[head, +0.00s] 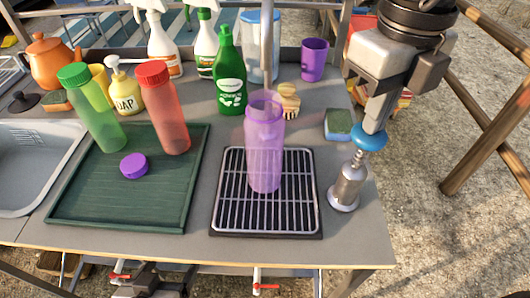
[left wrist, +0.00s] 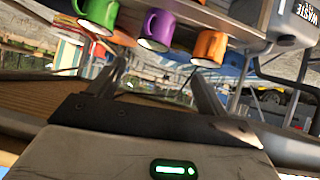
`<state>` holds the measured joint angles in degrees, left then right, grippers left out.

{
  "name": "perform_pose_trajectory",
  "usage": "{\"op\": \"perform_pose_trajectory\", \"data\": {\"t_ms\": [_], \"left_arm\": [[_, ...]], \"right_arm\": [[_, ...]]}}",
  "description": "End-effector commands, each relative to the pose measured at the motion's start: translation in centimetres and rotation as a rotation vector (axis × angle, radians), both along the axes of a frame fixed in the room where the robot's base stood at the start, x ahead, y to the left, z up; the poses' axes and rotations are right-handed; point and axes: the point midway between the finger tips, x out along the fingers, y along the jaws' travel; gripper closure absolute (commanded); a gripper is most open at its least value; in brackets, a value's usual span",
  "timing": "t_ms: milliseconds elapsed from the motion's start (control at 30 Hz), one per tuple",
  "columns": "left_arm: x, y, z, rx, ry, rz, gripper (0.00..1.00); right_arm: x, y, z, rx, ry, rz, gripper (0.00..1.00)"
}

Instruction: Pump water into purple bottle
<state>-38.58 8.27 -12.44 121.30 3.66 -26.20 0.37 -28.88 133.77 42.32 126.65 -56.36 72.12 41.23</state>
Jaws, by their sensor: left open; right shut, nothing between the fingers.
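The translucent purple bottle (head: 265,150) stands upright and uncapped on a black drain grate (head: 217,195) in the head view. A grey vertical spout (head: 266,45) comes down over its mouth. The pump (head: 347,188), a metal body with a blue knob (head: 369,138), stands right of the grate. My right gripper (head: 375,126) is shut and empty, pointing down with its fingertips at the top of the blue knob; I cannot tell if they touch. A purple cap (head: 133,166) lies on the green tray (head: 120,212). My left gripper (left wrist: 163,85) is open and empty in the left wrist view, away from the bottle.
Green (head: 92,108) and red (head: 163,108) bottles stand on the tray. A sink (head: 35,165) is at left. Mugs (left wrist: 160,30) hang near my left gripper.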

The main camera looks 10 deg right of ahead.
Motion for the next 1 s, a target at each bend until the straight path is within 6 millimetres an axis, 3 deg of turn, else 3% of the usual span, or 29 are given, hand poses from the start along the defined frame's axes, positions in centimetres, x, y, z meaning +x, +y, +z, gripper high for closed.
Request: {"op": "perform_pose_trajectory", "data": {"t_ms": [700,1000], "left_arm": [[0.0,-0.6,-2.1,-0.067,-0.034,0.014,0.23],[0.1,-0.6,-0.8,-0.067,-0.042,0.014,0.23]], "right_arm": [[0.0,0.0,-4.8,-0.001,0.002,0.000,1.00],[-0.1,0.0,-3.7,-0.001,0.003,0.000,1.00]]}}
